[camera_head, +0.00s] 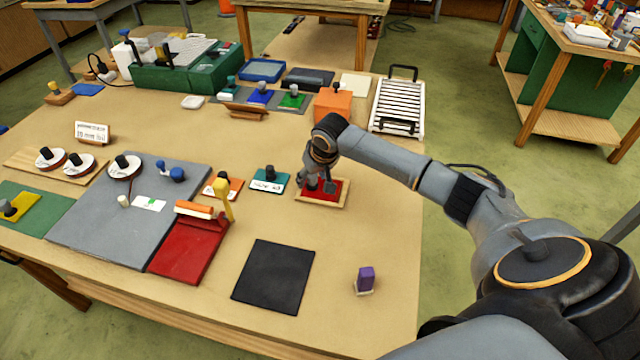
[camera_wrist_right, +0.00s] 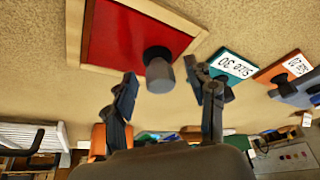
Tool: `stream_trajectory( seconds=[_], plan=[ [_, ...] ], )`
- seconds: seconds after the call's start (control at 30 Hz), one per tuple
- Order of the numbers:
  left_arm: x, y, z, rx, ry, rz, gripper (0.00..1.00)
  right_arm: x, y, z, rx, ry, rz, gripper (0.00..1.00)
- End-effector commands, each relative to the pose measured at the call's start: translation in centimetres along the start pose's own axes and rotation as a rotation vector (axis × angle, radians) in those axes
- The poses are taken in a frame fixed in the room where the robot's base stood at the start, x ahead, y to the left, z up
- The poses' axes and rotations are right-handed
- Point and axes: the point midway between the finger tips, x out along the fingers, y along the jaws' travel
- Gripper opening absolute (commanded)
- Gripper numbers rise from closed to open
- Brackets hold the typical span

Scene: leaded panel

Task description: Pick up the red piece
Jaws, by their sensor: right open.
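The red piece (camera_head: 322,197) is a flat red square with a dark upright knob, lying in a shallow wooden tray (camera_head: 346,197) near the table's right side. In the right wrist view the red piece (camera_wrist_right: 125,38) fills the tray's middle, and its grey-black knob (camera_wrist_right: 159,72) stands between my fingers. My right gripper (camera_head: 319,186) is over the red piece, pointing down and partly hiding it. In the wrist view my right gripper (camera_wrist_right: 161,80) is open, with a finger on each side of the knob and gaps to it. My left gripper is out of view.
A teal piece (camera_head: 269,180) and an orange piece (camera_head: 224,187), both with black knobs, sit to the left. An orange block (camera_head: 333,103) and a white rack (camera_head: 398,106) stand behind. A black mat (camera_head: 274,276) and a purple block (camera_head: 365,279) lie in front.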

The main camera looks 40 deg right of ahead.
Motion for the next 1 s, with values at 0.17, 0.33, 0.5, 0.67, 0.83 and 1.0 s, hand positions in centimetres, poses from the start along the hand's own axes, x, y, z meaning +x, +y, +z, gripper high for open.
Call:
stream_trajectory(
  seconds=[0.17,0.33,0.5,0.67,0.83,1.0],
  plan=[
    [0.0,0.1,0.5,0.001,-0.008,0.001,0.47,0.1,0.0,0.0,0.000,0.001,0.000,0.56],
    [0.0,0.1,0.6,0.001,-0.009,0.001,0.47,0.1,0.0,0.0,0.000,0.001,0.000,0.29],
    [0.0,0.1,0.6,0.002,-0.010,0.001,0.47,0.1,0.0,0.0,0.000,0.000,0.000,0.00],
    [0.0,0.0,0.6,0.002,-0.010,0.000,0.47,0.0,0.0,-0.1,0.000,0.001,0.000,0.00],
    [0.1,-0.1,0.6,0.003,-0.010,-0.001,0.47,-0.2,0.0,-0.2,0.000,0.002,0.000,0.00],
    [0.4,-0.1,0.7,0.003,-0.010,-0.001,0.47,-1.5,0.0,-0.8,0.000,0.003,0.000,0.00]
  ],
)
